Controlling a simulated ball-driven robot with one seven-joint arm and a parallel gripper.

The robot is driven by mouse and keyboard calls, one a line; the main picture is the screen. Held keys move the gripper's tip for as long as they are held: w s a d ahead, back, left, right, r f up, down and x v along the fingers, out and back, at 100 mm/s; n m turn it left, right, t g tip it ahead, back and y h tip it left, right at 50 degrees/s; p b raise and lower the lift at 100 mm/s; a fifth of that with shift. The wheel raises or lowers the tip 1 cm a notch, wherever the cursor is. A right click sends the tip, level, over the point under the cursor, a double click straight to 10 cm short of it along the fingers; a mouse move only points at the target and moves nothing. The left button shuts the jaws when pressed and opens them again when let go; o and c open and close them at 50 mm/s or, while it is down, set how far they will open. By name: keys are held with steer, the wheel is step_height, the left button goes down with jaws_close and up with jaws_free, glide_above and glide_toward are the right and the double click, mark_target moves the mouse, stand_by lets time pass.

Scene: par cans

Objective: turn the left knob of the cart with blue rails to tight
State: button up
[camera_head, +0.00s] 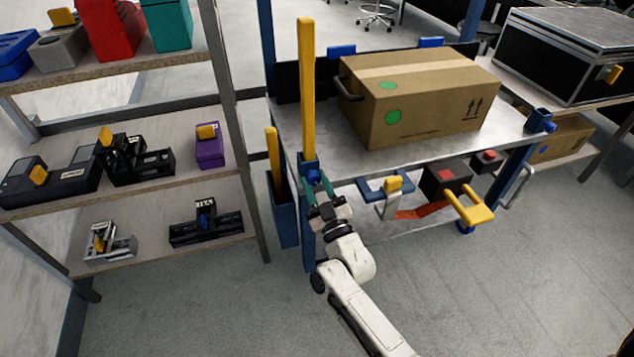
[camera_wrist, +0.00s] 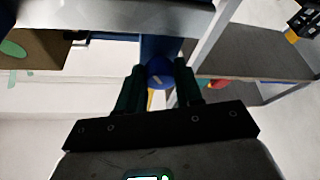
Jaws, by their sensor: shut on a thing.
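The cart with blue rails (camera_head: 346,209) has a grey top and blue corner posts. Its left knob (camera_head: 314,177) is blue and sits on the near left post, below an upright yellow bar (camera_head: 306,85). My gripper (camera_head: 316,186) is shut on this knob from the front, with a dark green finger on each side. In the wrist view the round blue knob (camera_wrist: 160,72) shows between the fingertips (camera_wrist: 160,80), with a pale mark on its face. Another blue knob (camera_head: 540,121) is at the cart's right near corner. The mark's meaning is unclear.
A cardboard box (camera_head: 420,95) with green dots stands on the cart. A yellow-handled part (camera_head: 470,206) juts out at the front. A shelf (camera_head: 150,150) with several tools stands close on the left. The floor in front is clear.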

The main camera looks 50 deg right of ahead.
steer(key=m+g+h+p, duration=0.1)
steer(key=m, duration=0.2)
steer(key=m+h+p, duration=0.1)
steer(key=m+h, duration=0.1)
steer(key=m, duration=0.2)
steer(key=shift+w+a+g, duration=0.1)
steer(key=shift+a+g, duration=0.1)
steer(key=shift+g, duration=0.2)
steer(key=shift+m+h, duration=0.3)
steer(key=shift+m, duration=0.1)
steer(key=o, duration=1)
steer(key=shift+o, duration=0.2)
steer(key=p+v, duration=0.1)
steer(key=v, duration=0.9)
steer(key=shift+s+a, duration=0.25)
steer(key=shift+s, duration=0.05)
steer(key=shift+f, duration=0.15)
